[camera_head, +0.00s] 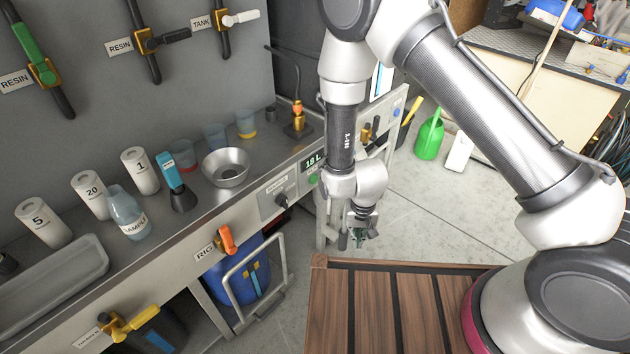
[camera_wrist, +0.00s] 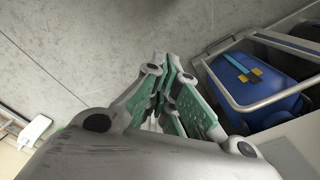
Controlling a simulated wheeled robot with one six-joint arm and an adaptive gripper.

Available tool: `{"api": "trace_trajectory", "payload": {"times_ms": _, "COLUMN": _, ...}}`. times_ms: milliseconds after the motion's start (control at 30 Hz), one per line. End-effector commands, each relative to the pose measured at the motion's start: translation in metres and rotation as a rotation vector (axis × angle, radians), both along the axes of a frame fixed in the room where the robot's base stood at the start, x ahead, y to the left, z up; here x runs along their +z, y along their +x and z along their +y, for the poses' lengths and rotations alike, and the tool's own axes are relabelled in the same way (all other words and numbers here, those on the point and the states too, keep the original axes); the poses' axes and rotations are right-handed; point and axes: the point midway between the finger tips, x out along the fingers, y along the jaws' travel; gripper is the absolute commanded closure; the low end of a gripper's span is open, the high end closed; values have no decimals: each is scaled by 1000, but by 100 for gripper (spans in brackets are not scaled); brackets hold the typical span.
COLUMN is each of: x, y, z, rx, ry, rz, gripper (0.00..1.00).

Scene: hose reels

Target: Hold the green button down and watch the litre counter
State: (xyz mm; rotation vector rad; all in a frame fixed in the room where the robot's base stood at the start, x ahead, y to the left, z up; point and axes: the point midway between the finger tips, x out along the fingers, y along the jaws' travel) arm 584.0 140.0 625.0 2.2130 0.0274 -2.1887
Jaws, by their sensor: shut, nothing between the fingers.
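The litre counter (camera_head: 312,161) is a small dark display on the bench's front panel in the head view; it appears to read 18 L. The green button (camera_head: 313,180) shows just below it, close beside my wrist. My gripper (camera_head: 358,238) hangs in front of the bench, to the right of and below the button in the picture, and apart from it. In the wrist view the gripper's fingers (camera_wrist: 170,65) are closed together and empty, over the grey floor. The button and counter do not show in the wrist view.
A dark knob (camera_head: 281,201) sits left of the button. A metal-framed cart with a blue drum (camera_head: 240,272) stands under the bench; the drum also shows in the wrist view (camera_wrist: 250,80). A steel bowl (camera_head: 226,166) stands on the bench. A green can (camera_head: 429,137) stands on open floor.

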Motion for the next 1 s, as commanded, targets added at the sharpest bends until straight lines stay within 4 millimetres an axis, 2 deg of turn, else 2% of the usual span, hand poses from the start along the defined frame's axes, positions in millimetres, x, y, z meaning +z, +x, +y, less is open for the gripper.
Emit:
{"api": "trace_trajectory", "payload": {"times_ms": 33, "x": -26, "y": -2, "z": 2, "rx": -31, "ry": -3, "rz": -37, "gripper": 100}}
{"api": "trace_trajectory", "payload": {"times_ms": 200, "x": -97, "y": 13, "z": 4, "rx": -186, "ry": 37, "rz": -251, "gripper": 100}}
{"api": "trace_trajectory", "payload": {"times_ms": 300, "x": -124, "y": 33, "z": 3, "rx": -303, "ry": 106, "rz": -434, "gripper": 100}}
{"api": "trace_trajectory", "payload": {"times_ms": 367, "x": -127, "y": 51, "z": 2, "rx": -379, "ry": 168, "rz": -554, "gripper": 100}}
{"api": "trace_trajectory", "payload": {"times_ms": 433, "x": -118, "y": 77, "z": 5, "rx": -472, "ry": 261, "rz": -700, "gripper": 100}}
{"api": "trace_trajectory", "payload": {"times_ms": 500, "x": -95, "y": 103, "z": 14, "rx": -547, "ry": 371, "rz": -829, "gripper": 100}}
{"api": "trace_trajectory", "payload": {"times_ms": 633, "x": -52, "y": 133, "z": 26, "rx": -643, "ry": 537, "rz": -998, "gripper": 100}}
{"api": "trace_trajectory", "payload": {"times_ms": 800, "x": -12, "y": 148, "z": 30, "rx": -715, "ry": 704, "rz": -1128, "gripper": 100}}
{"api": "trace_trajectory", "payload": {"times_ms": 900, "x": -1, "y": 150, "z": 32, "rx": -738, "ry": 766, "rz": -1153, "gripper": 100}}
{"api": "trace_trajectory", "payload": {"times_ms": 1000, "x": 0, "y": 150, "z": 32, "rx": -758, "ry": 783, "rz": -1146, "gripper": 100}}
